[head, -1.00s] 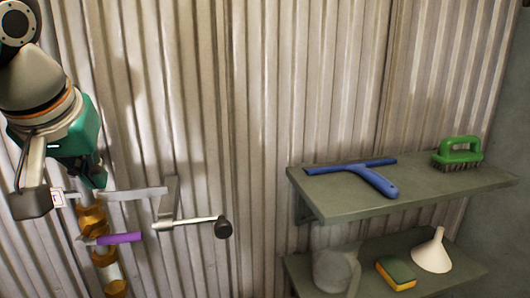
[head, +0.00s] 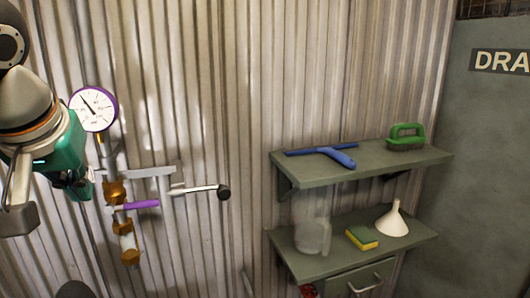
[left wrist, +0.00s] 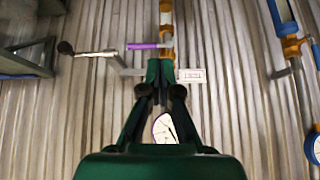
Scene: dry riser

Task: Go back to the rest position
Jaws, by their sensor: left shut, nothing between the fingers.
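My left gripper (head: 82,185) is at the left of the head view, in front of the corrugated wall and just left of the brass valve pipe. It is shut and empty. In the left wrist view its two dark fingertips (left wrist: 161,92) are close together in front of the pipe. The riser has brass fittings (head: 115,192), a purple lever (head: 138,205) pointing right and a purple-rimmed pressure gauge (head: 93,109) on top. The gauge shows partly behind the fingers in the left wrist view (left wrist: 165,128). My right gripper is in neither current view.
A crank handle (head: 200,189) with a black knob sticks out right of the pipe. An upper shelf (head: 330,176) holds a blue squeegee (head: 335,156) and green brush (head: 406,137). A lower shelf (head: 300,264) holds a jug (head: 313,236), sponge (head: 361,238) and funnel (head: 392,219). A grey door (head: 490,170) stands right.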

